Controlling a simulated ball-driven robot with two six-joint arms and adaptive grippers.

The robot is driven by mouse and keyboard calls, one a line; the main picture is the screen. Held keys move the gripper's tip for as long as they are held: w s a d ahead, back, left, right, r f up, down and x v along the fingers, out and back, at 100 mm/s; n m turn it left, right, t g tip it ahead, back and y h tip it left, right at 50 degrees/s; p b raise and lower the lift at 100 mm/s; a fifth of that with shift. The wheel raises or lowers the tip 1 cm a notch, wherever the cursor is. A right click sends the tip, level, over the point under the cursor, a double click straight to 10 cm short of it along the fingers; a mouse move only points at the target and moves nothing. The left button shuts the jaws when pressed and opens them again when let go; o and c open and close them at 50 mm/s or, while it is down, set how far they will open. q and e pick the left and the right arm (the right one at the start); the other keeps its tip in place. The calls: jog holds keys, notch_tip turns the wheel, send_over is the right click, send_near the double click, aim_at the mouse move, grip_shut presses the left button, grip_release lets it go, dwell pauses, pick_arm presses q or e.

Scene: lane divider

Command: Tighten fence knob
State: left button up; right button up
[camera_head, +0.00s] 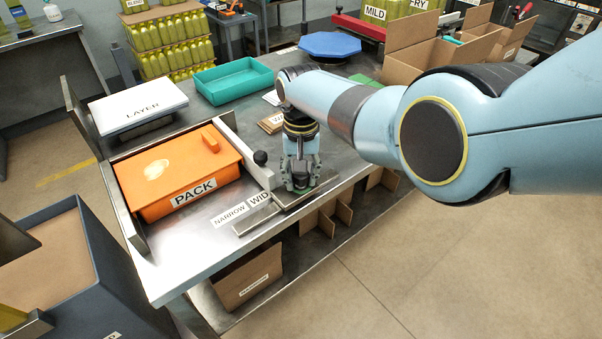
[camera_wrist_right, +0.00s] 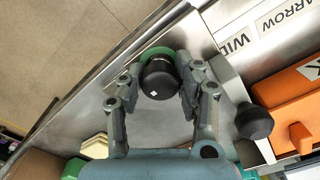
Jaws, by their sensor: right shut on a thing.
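A black knob (camera_wrist_right: 158,80) with a green ring at its base sits between the fingers of my right gripper (camera_wrist_right: 160,70) in the right wrist view. The gripper is shut on the knob's sides. In the head view my right gripper (camera_head: 301,182) points down over the metal slide plate (camera_head: 262,215) near the NARROW and WID labels, and it mostly hides the knob there. The white fence bar (camera_head: 242,153) runs beside the orange PACK box (camera_head: 178,172). A separate black ball (camera_head: 260,157) stands by the fence; it also shows in the right wrist view (camera_wrist_right: 254,122). My left gripper is not in view.
A white LAYER stack (camera_head: 138,105) and a teal tray (camera_head: 233,80) stand farther back on the metal table. Open cardboard boxes (camera_head: 415,62) and a blue octagonal plate (camera_head: 329,45) are at the back. Cardboard dividers (camera_head: 325,213) sit on the lower shelf. The right floor is clear.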

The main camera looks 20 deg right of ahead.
jog(key=shift+w+r, duration=0.25)
dwell(0.3)
jog(key=o, duration=1.2)
jog(key=shift+s+f, duration=0.15)
notch_tip(320, 180, up, 12)
jog(key=shift+r, duration=0.1)
